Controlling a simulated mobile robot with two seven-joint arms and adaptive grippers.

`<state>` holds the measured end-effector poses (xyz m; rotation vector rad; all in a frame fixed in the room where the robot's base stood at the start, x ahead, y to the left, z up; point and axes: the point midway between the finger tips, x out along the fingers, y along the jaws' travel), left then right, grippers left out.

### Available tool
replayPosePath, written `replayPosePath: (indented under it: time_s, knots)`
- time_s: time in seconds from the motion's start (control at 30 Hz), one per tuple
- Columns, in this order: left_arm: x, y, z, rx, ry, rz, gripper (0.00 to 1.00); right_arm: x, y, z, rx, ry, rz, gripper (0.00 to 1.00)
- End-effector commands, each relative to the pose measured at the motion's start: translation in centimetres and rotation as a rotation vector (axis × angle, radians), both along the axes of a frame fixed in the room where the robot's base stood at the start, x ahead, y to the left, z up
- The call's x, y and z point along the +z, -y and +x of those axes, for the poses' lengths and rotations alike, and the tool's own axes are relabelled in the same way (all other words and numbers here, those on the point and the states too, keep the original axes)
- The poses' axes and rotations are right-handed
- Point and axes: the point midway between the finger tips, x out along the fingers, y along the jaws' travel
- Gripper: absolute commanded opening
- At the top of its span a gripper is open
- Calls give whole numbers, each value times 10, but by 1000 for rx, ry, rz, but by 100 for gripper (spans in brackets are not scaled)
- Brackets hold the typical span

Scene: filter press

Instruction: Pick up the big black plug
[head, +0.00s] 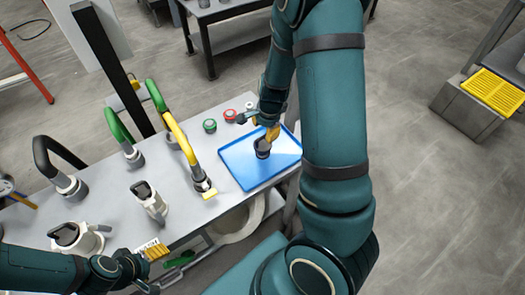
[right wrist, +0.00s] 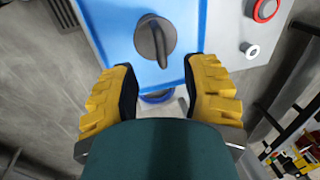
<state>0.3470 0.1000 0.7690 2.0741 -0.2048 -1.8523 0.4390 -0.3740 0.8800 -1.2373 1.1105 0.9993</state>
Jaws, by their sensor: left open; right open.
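The big black plug (head: 262,148) stands on the blue tray (head: 235,160) on the table. In the right wrist view the plug (right wrist: 155,40) is a dark round piece with a raised grip bar, lying on the blue tray (right wrist: 110,35). My right gripper (head: 268,133) is just above the plug in the head view. In the wrist view its yellow, black-padded fingers (right wrist: 160,78) are spread apart, with the plug ahead of the gap and not held. My left gripper (head: 152,252) is open near the table's front edge, partly cut by the dark arm.
Green (head: 209,126), red (head: 230,115) and white (head: 249,106) round caps lie behind the tray. Hose fittings with a yellow handle (head: 180,138), green handles (head: 117,122) and a black handle (head: 55,150) stand to the left. White jug-like fittings (head: 150,203) stand at the front.

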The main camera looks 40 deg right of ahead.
Motion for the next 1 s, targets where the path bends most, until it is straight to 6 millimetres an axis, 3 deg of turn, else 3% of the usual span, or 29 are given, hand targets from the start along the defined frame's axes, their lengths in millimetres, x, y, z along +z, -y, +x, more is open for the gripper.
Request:
replayPosePath:
  time_s: [0.23,0.5,0.87,0.97,1.0]
  knots:
    - [-9,1,-2,-5,-4,-1,71,-18,1,4,2,1,-1,46]
    - [-27,1,-1,-6,-1,-1,71,-55,4,11,1,0,-1,46]
    - [-29,0,0,-5,1,0,71,-61,3,13,2,1,0,46]
    - [-29,0,0,-5,1,0,71,-61,3,13,2,1,0,17]
    - [-29,0,0,-5,1,0,71,-61,3,13,2,1,0,3]
